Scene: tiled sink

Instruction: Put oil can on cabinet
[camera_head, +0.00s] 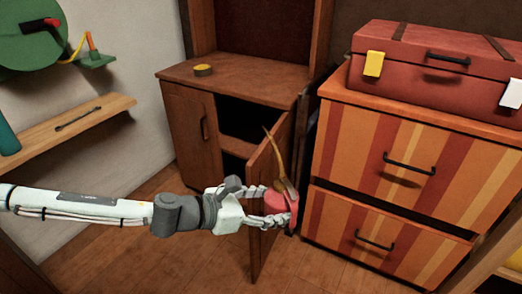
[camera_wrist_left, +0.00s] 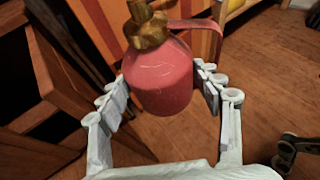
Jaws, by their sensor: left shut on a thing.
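My left gripper (camera_head: 270,207) is shut on the oil can (camera_head: 281,203), a red can with a brass cap and a long thin brass spout. It holds the can in the air in front of the cabinet's open door. In the left wrist view the can (camera_wrist_left: 163,80) sits between the two fingers, with its brass cap toward the top and a red handle at the right. The brown wooden cabinet (camera_head: 185,82) stands behind, with a flat top and an upper hutch. Its right door (camera_head: 265,190) is open and its left door is shut. My right gripper is not in view.
A wooden wall shelf (camera_head: 75,122) is at the left. Much of the cabinet top is clear.

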